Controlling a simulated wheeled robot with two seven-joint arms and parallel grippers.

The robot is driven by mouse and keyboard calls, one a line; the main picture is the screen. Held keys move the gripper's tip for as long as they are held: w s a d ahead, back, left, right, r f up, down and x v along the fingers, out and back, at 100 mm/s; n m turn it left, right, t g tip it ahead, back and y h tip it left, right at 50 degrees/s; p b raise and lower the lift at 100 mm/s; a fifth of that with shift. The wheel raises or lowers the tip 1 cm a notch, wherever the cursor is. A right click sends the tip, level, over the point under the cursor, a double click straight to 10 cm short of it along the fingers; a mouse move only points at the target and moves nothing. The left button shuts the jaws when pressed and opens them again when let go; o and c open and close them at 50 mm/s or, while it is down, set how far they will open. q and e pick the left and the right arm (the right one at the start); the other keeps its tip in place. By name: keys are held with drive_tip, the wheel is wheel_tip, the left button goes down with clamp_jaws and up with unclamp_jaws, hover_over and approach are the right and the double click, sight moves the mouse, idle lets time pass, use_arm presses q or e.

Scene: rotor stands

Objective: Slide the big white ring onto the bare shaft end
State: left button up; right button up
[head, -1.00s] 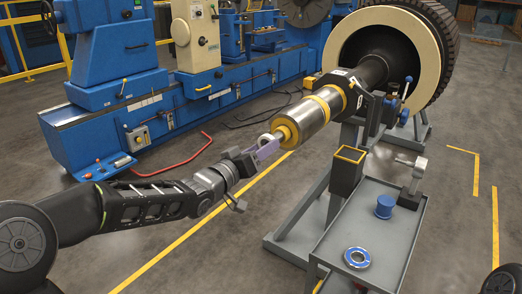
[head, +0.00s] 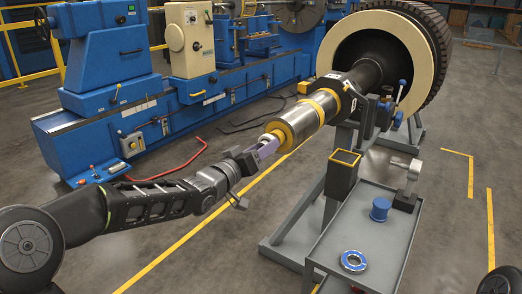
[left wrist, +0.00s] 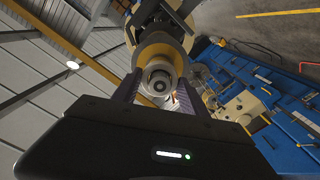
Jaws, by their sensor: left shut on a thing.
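The big white ring (head: 268,137) is at the tip of my left gripper (head: 266,148), at the near end of the shaft. The gripper is shut on the ring, with its pale purple fingers along it. The bare shaft end (head: 280,129) has a yellow collar, with a steel cylinder behind it. In the left wrist view, the ring (left wrist: 158,68) sits between the two dark fingers (left wrist: 158,94), in line with the shaft's yellow collar (left wrist: 160,48). I cannot tell whether the ring is around the shaft tip or just in front of it. My right gripper is out of view.
A blue lathe (head: 180,105) stands behind on the left. The floor between is mostly clear.

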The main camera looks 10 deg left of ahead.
use_arm(q)
drive_tip(key=shift+w+d, duration=0.15)
drive_tip(key=shift+w, duration=0.15)
idle(0.4)
drive_tip(key=shift+w+d, duration=0.25)
drive_tip(key=shift+w, duration=0.4)
drive_tip(key=o, duration=1.8)
drive_tip(key=shift+o, duration=0.2)
drive_tip(key=p+v, duration=0.2)
drive_tip(key=v, duration=0.7)
idle(0.3)
